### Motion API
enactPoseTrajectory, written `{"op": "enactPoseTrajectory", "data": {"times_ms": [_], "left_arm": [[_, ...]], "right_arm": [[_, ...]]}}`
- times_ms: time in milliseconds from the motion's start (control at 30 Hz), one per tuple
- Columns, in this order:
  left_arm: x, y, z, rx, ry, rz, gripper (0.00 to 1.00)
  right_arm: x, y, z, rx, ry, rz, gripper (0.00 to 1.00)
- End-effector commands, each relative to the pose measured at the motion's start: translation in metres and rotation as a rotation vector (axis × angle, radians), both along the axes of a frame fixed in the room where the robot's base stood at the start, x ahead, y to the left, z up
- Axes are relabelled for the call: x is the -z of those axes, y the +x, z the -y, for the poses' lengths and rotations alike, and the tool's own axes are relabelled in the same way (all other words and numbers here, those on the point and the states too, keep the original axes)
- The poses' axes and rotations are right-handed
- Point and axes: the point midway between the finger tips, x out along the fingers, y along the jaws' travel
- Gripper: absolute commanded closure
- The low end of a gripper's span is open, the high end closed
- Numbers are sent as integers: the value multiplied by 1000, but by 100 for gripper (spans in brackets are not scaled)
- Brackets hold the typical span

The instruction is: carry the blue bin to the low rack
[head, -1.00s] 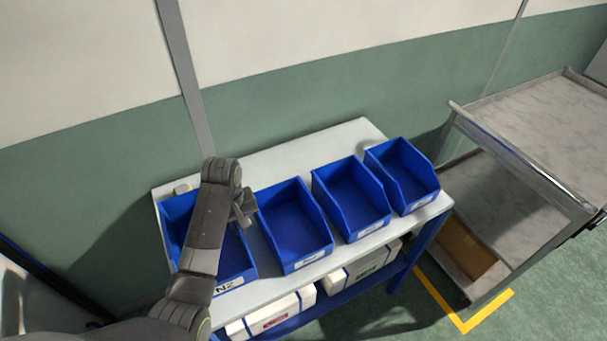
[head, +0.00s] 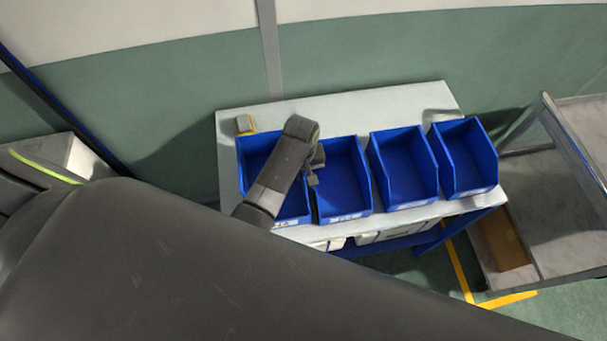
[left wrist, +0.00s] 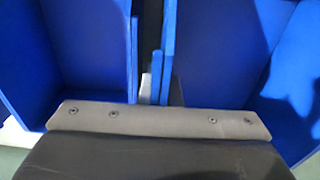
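Several open blue bins stand in a row on a white-topped table (head: 400,99). They are the leftmost bin (head: 256,150), the second bin (head: 341,178), the third bin (head: 405,165) and the rightmost bin (head: 465,160). My left gripper (head: 316,167) is at the adjoining sides of the leftmost and second bins, and my arm hides part of the leftmost. In the left wrist view, blue bin walls (left wrist: 168,50) face the gripper; its fingers are not clear, and no firm hold can be made out. My right gripper is not in view.
A grey rack (head: 568,140) stands at right, its lower level (head: 560,200) holding a brown box (head: 502,238). A small object (head: 245,124) lies at the table's back left. White boxes (head: 395,232) sit beneath the tabletop. A wall is behind.

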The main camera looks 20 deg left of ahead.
Motion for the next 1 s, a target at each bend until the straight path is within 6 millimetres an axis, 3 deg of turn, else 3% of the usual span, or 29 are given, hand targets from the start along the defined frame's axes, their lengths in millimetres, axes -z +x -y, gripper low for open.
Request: {"op": "enactPoseTrajectory", "data": {"times_ms": [300, 700, 800, 1000], "left_arm": [[32, 0, -1, -1, 2, -1, 100], [38, 0, -1, -1, 1, -1, 100], [37, 0, 0, -1, 0, 0, 87], [37, 0, -1, -1, 0, -1, 87]], "right_arm": [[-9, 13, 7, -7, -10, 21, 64], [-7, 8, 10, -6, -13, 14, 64], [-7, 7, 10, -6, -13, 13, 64], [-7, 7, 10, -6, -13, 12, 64]]}}
